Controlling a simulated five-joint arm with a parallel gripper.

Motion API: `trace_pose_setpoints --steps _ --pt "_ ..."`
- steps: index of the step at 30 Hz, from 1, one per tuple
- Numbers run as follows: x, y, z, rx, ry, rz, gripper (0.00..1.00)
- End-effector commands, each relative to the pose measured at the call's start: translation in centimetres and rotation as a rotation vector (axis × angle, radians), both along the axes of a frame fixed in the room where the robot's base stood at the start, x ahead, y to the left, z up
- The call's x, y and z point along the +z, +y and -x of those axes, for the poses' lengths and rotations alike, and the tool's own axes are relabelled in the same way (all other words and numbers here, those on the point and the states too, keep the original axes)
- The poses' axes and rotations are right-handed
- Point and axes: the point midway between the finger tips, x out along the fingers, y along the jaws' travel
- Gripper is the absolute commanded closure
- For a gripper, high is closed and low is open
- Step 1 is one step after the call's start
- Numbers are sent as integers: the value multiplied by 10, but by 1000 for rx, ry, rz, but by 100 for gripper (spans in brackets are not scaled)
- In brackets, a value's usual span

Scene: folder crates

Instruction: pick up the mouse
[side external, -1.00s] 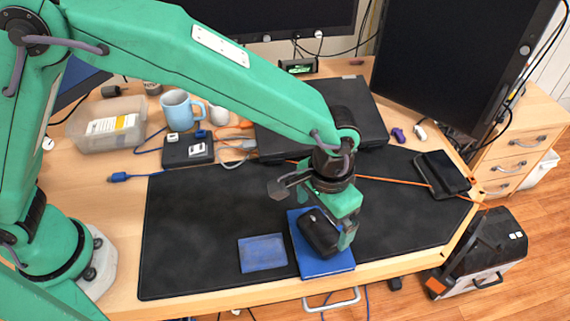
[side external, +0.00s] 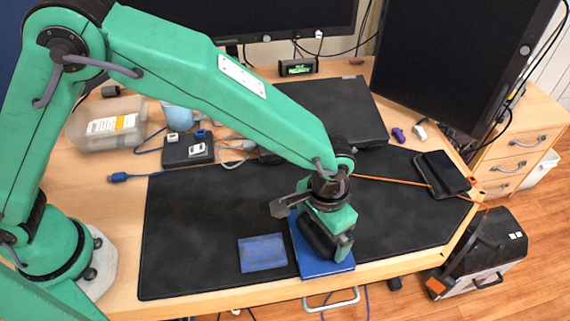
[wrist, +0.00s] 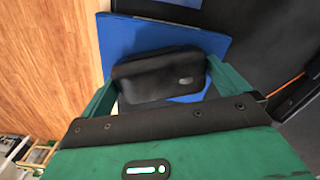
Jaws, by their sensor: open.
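The black mouse (side external: 316,239) lies on a blue book (side external: 331,266) near the front edge of the desk. My gripper (side external: 331,246) is low over the book, and its green fingers partly hide the mouse in the side view. In the wrist view, the mouse (wrist: 160,78) sits between the two green fingers of my open gripper (wrist: 165,85), with the blue book (wrist: 165,35) under it. I cannot tell whether either finger touches the mouse.
A dark desk mat (side external: 200,215) spreads under the book, with a small blue pad (side external: 262,253) to its left. A closed laptop (side external: 330,108) lies behind. A black phone-like device (side external: 441,174) is at the right. The mat left of the pad is clear.

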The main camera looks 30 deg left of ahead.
Motion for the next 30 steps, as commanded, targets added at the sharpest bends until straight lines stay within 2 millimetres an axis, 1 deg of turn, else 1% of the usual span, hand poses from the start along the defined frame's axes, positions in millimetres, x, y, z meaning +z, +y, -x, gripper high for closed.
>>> trace_pose_setpoints --steps 3,4,8,9,20,26,30 --pt "0 0 0 0 0 0 0" --pt "0 0 0 0 0 0 2" --pt "0 0 0 0 0 0 28" --pt "0 0 0 0 -1 0 30" --pt "4 -1 0 0 -1 2 30" --pt "19 -1 -1 0 -3 3 30" --pt "39 -1 -1 0 -4 4 30"
